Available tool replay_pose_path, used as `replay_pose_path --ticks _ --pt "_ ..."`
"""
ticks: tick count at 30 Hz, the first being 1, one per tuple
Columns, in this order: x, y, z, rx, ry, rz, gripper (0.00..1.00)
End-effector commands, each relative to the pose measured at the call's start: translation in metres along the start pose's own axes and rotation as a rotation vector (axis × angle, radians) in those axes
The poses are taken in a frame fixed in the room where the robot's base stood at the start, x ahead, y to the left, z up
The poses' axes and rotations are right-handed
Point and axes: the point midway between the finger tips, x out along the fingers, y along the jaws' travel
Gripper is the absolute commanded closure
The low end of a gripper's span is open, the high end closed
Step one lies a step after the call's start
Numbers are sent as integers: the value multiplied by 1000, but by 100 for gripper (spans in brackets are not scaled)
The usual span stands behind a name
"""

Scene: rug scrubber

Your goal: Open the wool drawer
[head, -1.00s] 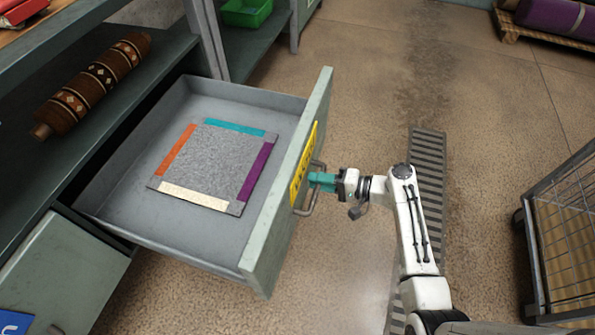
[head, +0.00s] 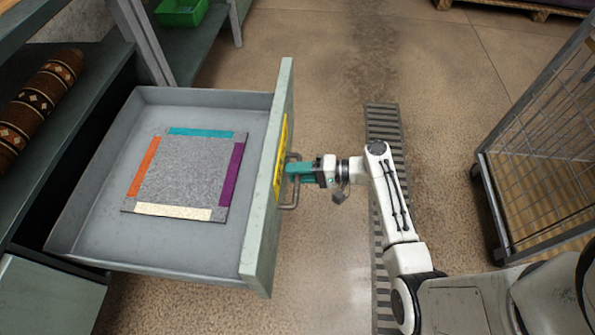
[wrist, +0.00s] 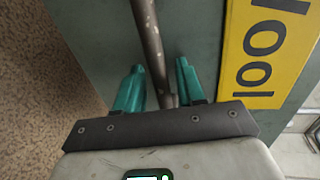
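The wool drawer (head: 95,190) stands far out of the cabinet, with its inside in full view. Its pale green front carries a yellow label (head: 281,155); in the wrist view the label (wrist: 265,50) shows the letters "ool". The grey bar handle (head: 293,198) is on the outer face of the front. My gripper (head: 290,168) is at the handle. In the wrist view the bar (wrist: 150,40) passes between the two teal fingers of my gripper (wrist: 160,78), with a gap showing at the left finger and a smaller one at the right.
A grey square mat (head: 180,170) with coloured edge strips lies in the drawer. A rolled patterned rug (head: 35,105) lies on the shelf at left. A wire cart (head: 540,160) stands at right. A floor grate (head: 385,130) runs behind my arm. Bare floor shows beyond.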

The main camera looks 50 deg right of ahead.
Motion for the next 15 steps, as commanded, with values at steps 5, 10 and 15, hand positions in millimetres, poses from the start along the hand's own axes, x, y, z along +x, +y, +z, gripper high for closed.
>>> replay_pose_path --ticks 5,10,15 --pt "0 -1 0 -1 0 -1 61" --pt "-8 -2 -1 0 2 -1 61" --pt "-37 -3 -1 0 4 -1 61"
